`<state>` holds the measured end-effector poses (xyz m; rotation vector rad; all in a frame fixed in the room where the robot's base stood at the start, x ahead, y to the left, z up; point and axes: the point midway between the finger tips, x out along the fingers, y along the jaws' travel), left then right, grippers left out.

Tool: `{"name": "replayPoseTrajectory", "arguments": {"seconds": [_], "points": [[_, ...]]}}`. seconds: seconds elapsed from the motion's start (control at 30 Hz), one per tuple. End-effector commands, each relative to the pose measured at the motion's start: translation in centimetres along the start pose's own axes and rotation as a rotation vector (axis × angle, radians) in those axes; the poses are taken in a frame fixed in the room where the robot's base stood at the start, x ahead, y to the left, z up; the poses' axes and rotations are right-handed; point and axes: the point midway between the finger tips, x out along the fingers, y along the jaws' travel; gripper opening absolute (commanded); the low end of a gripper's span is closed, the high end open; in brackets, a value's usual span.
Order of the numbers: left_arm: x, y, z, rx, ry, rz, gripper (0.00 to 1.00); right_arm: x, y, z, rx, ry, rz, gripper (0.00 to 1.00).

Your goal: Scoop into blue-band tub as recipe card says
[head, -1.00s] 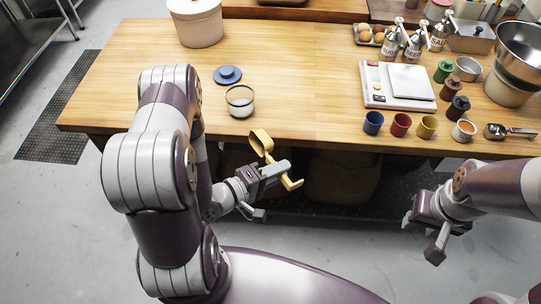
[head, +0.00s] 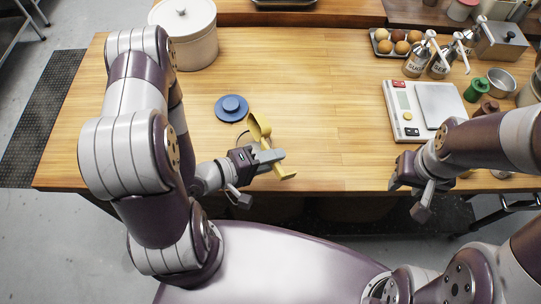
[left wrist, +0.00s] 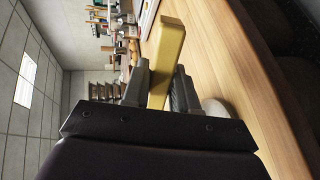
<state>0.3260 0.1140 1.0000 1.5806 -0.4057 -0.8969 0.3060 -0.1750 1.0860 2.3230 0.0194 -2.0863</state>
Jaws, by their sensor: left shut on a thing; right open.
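My left gripper (head: 268,160) is shut on a yellow scoop (head: 258,126), over the table's front part in the head view. The scoop's bowl points away from me. Its handle shows between the fingers in the left wrist view (left wrist: 168,50). A small clear tub is mostly hidden behind the left gripper and scoop; only a bit of dark rim shows, and its band colour cannot be told. A blue lid (head: 232,107) lies behind it. My right gripper (head: 410,193) is open and empty at the table's front edge. I cannot make out a recipe card.
A large lidded white bin (head: 191,50) stands at the back left. A scale (head: 398,112), egg tray (head: 378,46), pump bottles (head: 419,60), green pot (head: 477,92) and metal bowl (head: 501,81) stand at the right. The table's middle (head: 320,110) is clear.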

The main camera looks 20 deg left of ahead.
Motion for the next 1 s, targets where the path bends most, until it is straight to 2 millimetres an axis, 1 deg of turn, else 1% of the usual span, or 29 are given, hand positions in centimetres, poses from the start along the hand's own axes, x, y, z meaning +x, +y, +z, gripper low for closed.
{"name": "replayPoseTrajectory", "arguments": {"seconds": [0.03,0.17,0.2,0.27,0.33,0.47,0.5,0.53,0.6,0.7,0.73,0.8,0.9,1.0], "points": [[-0.2,1.3,0.1,0.003,-0.004,-0.037,0.0,-1.7,0.0,-0.2,0.0,0.0,0.0,0.43],[-0.1,2.7,0.1,0.011,-0.009,-0.238,0.0,-5.4,0.0,-0.6,0.0,0.001,0.0,0.43],[0.0,3.0,0.2,0.011,-0.01,-0.32,0.0,-6.6,0.0,-0.8,0.0,0.001,0.0,0.43],[0.3,3.4,0.2,0.013,-0.01,-0.452,0.0,-8.2,0.0,-1.0,0.0,0.001,0.0,0.43],[0.8,2.9,0.1,0.01,-0.007,-0.601,0.0,-9.2,0.0,-1.1,0.0,0.001,0.0,0.43],[1.4,2.4,0.1,0.008,-0.004,-0.847,0.0,-10.2,0.0,-1.2,0.0,0.001,0.0,0.43],[1.1,3.0,0.1,0.003,-0.004,-0.922,0.0,-12.0,0.0,-1.4,0.0,-0.001,0.0,0.43],[1.1,3.0,0.2,0.002,-0.004,-0.977,0.0,-13.0,0.0,-1.5,0.0,-0.001,0.0,0.43],[1.3,2.7,0.1,0.002,-0.004,-1.103,0.0,-14.9,0.0,-1.8,0.0,0.001,0.0,0.43],[1.6,2.0,0.1,0.0,-0.003,-1.26,0.0,-16.6,0.0,-2.0,0.0,0.001,0.0,0.43],[1.2,3.0,0.0,-0.001,-0.001,-1.25,0.0,-17.3,0.0,-2.0,0.0,0.001,0.0,0.43],[0.8,3.9,0.0,-0.003,0.0,-1.246,0.0,-18.2,0.0,-2.1,0.0,0.001,0.0,0.43],[0.5,4.6,0.0,-0.003,0.0,-1.246,0.0,-19.0,0.0,-2.2,0.0,0.0,0.0,0.43],[0.4,4.8,0.0,-0.002,-0.001,-1.246,0.0,-19.2,0.0,-2.3,0.0,0.0,0.0,0.43]]}}
